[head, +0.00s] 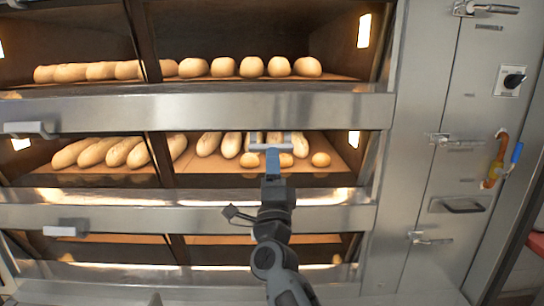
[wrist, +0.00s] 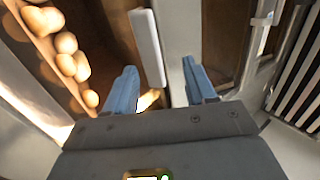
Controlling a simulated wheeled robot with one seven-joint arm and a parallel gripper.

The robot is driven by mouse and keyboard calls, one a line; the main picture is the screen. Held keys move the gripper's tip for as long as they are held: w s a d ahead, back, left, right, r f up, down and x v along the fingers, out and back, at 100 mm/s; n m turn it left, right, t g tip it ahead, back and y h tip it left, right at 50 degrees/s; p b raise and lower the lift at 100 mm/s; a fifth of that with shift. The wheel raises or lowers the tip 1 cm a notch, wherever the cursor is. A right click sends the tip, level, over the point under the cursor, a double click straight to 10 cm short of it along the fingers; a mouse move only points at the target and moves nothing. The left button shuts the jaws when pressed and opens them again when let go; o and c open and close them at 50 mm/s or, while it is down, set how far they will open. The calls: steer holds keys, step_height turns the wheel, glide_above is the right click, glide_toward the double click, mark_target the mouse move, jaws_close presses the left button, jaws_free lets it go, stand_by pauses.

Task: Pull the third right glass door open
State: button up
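The right glass door of the middle visible deck (head: 330,142) covers a lit chamber with long loaves and small rolls. I cannot tell whether this is the third deck, since the oven's top is cut off. A pale grey bar handle (head: 257,147) crosses in front of it, and my gripper (head: 272,152) is right at it. In the wrist view the handle (wrist: 146,45) stands lengthwise ahead of my gripper (wrist: 160,78). The blue fingers are apart, and the handle's near end shows between them, closer to the left finger. I cannot tell whether they touch it.
Steel cross rails (head: 200,112) run between the decks. Left doors carry similar handles (head: 30,129). At right is a steel panel with latches (head: 440,138), a dark knob (head: 514,80) and a recessed grip (head: 460,205). An orange and blue item (head: 497,160) hangs there.

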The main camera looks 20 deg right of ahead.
steer(key=shift+s+a+f, duration=0.2)
steer(key=shift+s+f, duration=0.15)
steer(key=shift+s, duration=0.25)
